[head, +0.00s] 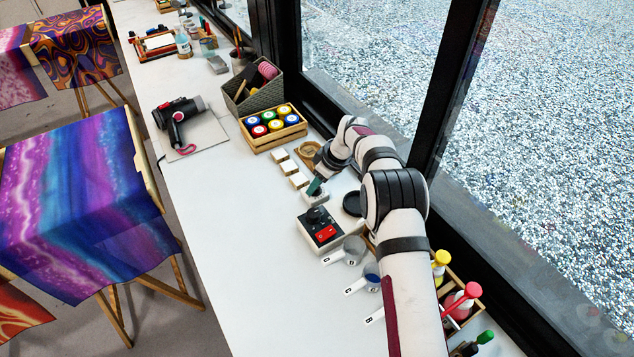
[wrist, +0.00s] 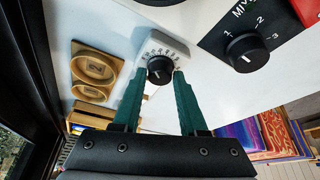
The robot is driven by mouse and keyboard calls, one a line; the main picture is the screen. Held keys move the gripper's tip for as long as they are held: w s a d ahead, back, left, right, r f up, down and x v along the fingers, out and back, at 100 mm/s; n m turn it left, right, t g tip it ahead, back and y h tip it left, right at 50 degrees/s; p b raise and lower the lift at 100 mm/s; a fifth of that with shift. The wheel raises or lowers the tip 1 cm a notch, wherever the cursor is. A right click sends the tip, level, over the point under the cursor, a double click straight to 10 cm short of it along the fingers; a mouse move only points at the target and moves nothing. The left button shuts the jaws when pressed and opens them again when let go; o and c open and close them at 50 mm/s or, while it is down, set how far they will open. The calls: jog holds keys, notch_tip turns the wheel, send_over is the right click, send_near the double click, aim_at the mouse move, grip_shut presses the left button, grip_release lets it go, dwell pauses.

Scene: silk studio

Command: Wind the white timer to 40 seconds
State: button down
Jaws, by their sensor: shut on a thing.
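The white timer (head: 316,198) stands on the white table, partly hidden by my gripper in the head view. In the wrist view the white timer (wrist: 166,45) shows a printed scale around a black knob (wrist: 160,70). The knob has a light pointer mark, but its exact reading is too small to tell. My gripper (wrist: 158,80) has teal fingers, one on each side of the knob, and is shut on it. In the head view my gripper (head: 315,187) reaches down to the timer.
A box with a black dial and red switch (head: 320,231) stands close in front of the timer. Several white blocks (head: 289,167) and a black round lid (head: 352,203) are nearby. Lettered scoops (head: 350,252) lie nearer.

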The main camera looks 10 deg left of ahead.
jog(key=m+t, duration=0.1)
jog(key=m, duration=0.3)
jog(key=shift+s+h, duration=0.15)
jog(key=shift+h, duration=0.25)
jog(key=shift+a+m+t+h, duration=0.1)
jog(key=shift+m+t+h, duration=0.4)
jog(key=shift+m, duration=1.4)
jog(key=shift+c, duration=2.2)
grip_release()
jog(key=shift+r, duration=0.1)
jog(key=v, duration=1.5)
jog(key=shift+s+r, duration=0.25)
jog(key=shift+s, duration=0.05)
